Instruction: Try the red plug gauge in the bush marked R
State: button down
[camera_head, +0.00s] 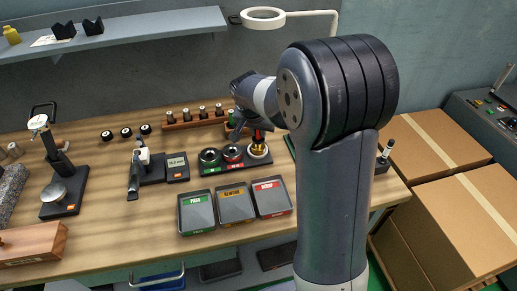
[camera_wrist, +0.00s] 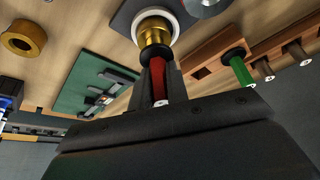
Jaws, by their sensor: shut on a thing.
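My gripper (camera_head: 252,129) is shut on the red plug gauge (camera_head: 258,136), which also shows red between the fingers in the wrist view (camera_wrist: 158,82). The gauge stands roughly upright over a brass bush (camera_head: 257,150) with a pale ring around it, on the right of a dark base. In the wrist view the gauge's far end meets the brass bush (camera_wrist: 155,30). I cannot tell how far, if at all, the gauge is inside it. No R mark is readable on the bush.
A wooden rack (camera_head: 178,124) is behind. Green, yellow and red labelled trays (camera_head: 196,222) lie in front. A green-handled gauge (camera_wrist: 241,70) shows in the wrist view.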

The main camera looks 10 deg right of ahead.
jog(key=shift+r, duration=0.55)
dwell(0.6)
jog(key=shift+s+f+b, duration=0.2)
jog(key=shift+f+b, duration=0.3)
jog(key=shift+f, duration=0.3)
dwell(2.5)
jog(key=shift+w+r, duration=0.15)
jog(key=shift+r, duration=0.6)
dwell(0.5)
jog(key=shift+f+b, duration=0.35)
jog(key=shift+f, duration=0.25)
dwell(1.6)
